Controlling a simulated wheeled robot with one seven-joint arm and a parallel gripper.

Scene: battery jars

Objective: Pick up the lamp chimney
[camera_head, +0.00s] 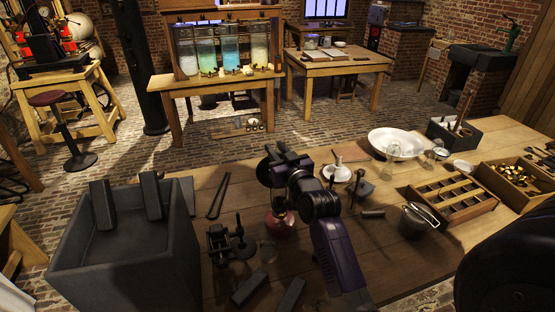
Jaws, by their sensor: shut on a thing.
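My gripper (279,155) is above the workbench, near its far edge, at the end of my dark purple arm. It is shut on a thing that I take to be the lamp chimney. The chimney's clear glass cannot be made out against my dark gripper and wrist. A red lamp base (280,224) stands on the bench just below my gripper, partly hidden by my arm.
A large dark open box (125,245) with dark blocks on its rim stands at left. Right of my arm are a white basin (396,143), clear glassware (438,147), a compartment tray (452,200) and a dark pot (415,220). Black ironware (222,243) stands close left of the lamp base.

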